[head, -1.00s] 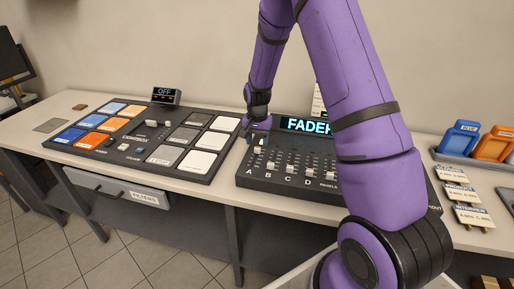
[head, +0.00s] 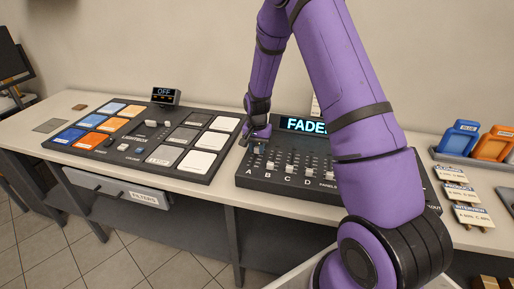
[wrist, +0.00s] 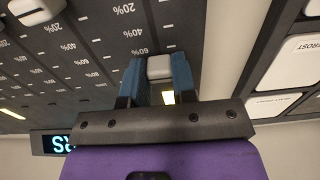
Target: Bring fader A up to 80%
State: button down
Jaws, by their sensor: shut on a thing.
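The fader console (head: 300,192) is a dark sloped panel with a row of white-capped faders lettered A, B, C, D along the front. My gripper (head: 257,146) is down at fader A, the leftmost one. In the wrist view my gripper (wrist: 160,75) has its blue fingers shut on the pale cap of fader A (wrist: 159,67). That view is upside down. The cap sits slightly beyond the printed 60% mark, on the side away from 40% and 20%. The 80% mark is hidden behind my gripper.
A display reading "FADE..." (head: 300,125) stands behind the console, partly hidden by my arm. A second panel with coloured and white pads (head: 203,160) lies close on the left. Other fader caps (wrist: 36,10) sit beside fader A.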

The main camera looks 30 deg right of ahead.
jog(key=shift+w+d, duration=0.25)
jog(key=c, duration=0.9)
grip_release()
notch_tip(320, 180, up, 11)
jog(key=shift+f, duration=0.1)
